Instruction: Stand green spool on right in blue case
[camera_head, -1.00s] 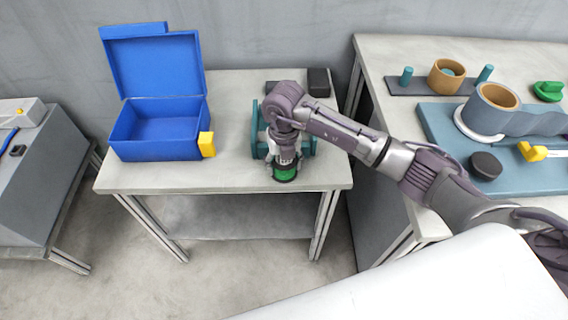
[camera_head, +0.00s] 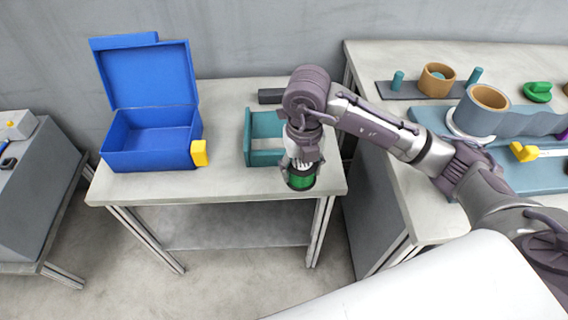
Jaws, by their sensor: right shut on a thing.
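The green spool (camera_head: 301,182) has dark rims and hangs under my right gripper (camera_head: 301,165), which is shut on it. It shows near the front right edge of the small table, in front of a teal holder (camera_head: 262,158). My wrist hides part of the spool and the holder. The blue case (camera_head: 150,160) stands open on the left of the same table, with its lid raised at the back and a yellow latch (camera_head: 199,153) at its front right corner. Its visible inside looks empty. My left gripper is not in view.
The small table (camera_head: 222,182) has bare room between the case and the teal holder. A dark block (camera_head: 270,96) lies behind the holder. On the right, a larger bench (camera_head: 400,150) carries a teal base (camera_head: 430,118), tan rings (camera_head: 437,78) and a green part (camera_head: 537,92).

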